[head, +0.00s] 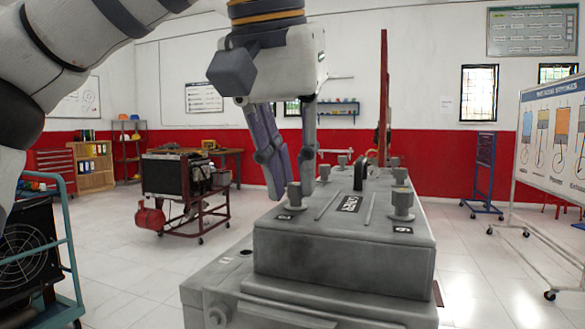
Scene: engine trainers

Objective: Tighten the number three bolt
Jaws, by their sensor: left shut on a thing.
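A grey engine block (340,250) with a raised cover fills the lower middle of the head view. Several grey bolts with round heads stand upright on the cover. My left gripper (290,179) comes down from above, its two fingers around the front-left bolt (294,197), shut on its head. Other bolts stand at the front right (401,204), middle left (324,173) and right (399,176). Small dark number plates lie by the front bolts, too small to read surely, so I cannot tell which is number three. My right gripper is out of view.
A tall red post (384,95) rises behind the block. A wheeled engine stand (178,180) is back left, a whiteboard (552,150) at right. Open floor lies around.

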